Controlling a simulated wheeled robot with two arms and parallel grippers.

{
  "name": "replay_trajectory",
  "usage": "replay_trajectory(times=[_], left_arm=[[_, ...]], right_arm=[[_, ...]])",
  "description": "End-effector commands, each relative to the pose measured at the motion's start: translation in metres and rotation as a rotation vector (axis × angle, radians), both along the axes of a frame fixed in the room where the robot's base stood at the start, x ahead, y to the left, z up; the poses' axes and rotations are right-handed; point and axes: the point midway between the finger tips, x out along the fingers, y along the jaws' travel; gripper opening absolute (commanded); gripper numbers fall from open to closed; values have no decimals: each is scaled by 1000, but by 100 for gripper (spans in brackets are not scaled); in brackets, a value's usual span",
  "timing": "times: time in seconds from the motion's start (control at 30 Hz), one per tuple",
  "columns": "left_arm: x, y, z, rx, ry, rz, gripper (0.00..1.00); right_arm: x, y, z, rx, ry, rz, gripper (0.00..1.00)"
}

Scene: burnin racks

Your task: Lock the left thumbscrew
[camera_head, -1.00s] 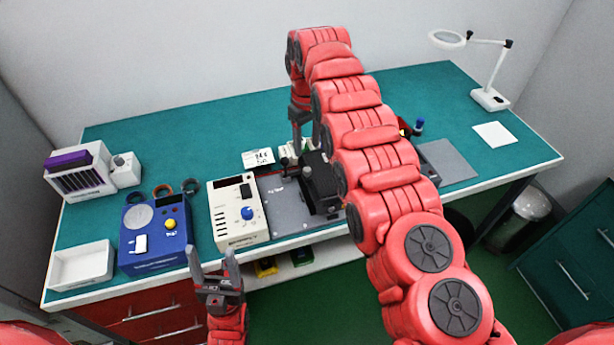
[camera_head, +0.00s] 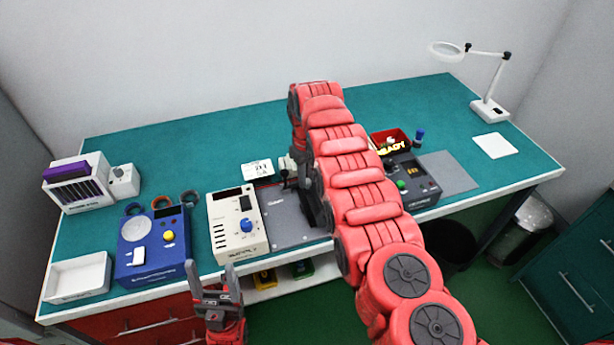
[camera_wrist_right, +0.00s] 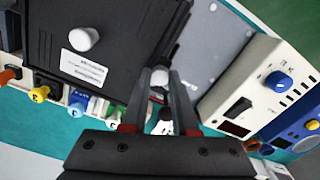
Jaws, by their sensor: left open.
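A black flat-topped unit (camera_wrist_right: 105,50) with a white label fills the upper left of the right wrist view. A white round knob (camera_wrist_right: 83,38) stands on it. A grey-white knob (camera_wrist_right: 160,77), which looks like the left thumbscrew, is at the unit's edge between the fingertips of my right gripper (camera_wrist_right: 160,84). I cannot tell whether the fingers press on it. In the head view my right arm hides most of the black unit (camera_head: 310,208). My left gripper (camera_head: 212,272) is open and empty in front of the bench edge.
A cream power supply (camera_head: 238,225) stands left of the grey plate (camera_head: 290,225). A blue box (camera_head: 150,255) and white tray (camera_head: 78,280) are further left. A dark box (camera_head: 415,180) and red bin (camera_head: 388,140) are right of my arm. Coloured plugs (camera_wrist_right: 77,105) line the unit.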

Motion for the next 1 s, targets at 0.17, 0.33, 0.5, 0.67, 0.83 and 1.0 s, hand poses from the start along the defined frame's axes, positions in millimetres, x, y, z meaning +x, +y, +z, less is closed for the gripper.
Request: replay_trajectory(times=[0.17, 0.33, 0.5, 0.67, 0.83, 1.0], left_arm=[[0, 0, 0, 0, 0, 0, 65], [0, 0, -1, 0, 0, 0, 65], [0, 0, -6, 0, 0, 0, 65], [0, 0, -17, 0, 0, 0, 65], [0, 0, -34, 0, 0, 0, 65], [0, 0, -50, 0, 0, 0, 65]], right_arm=[[0, 0, 0, -1, 1, 0, 0], [0, 0, 0, -1, 1, -3, 0], [0, 0, -2, 0, 0, -34, 0], [0, 1, -4, 0, -1, -110, 0], [0, 0, -6, 0, 2, -241, 0], [0, 0, -5, 0, 2, -401, 0]])
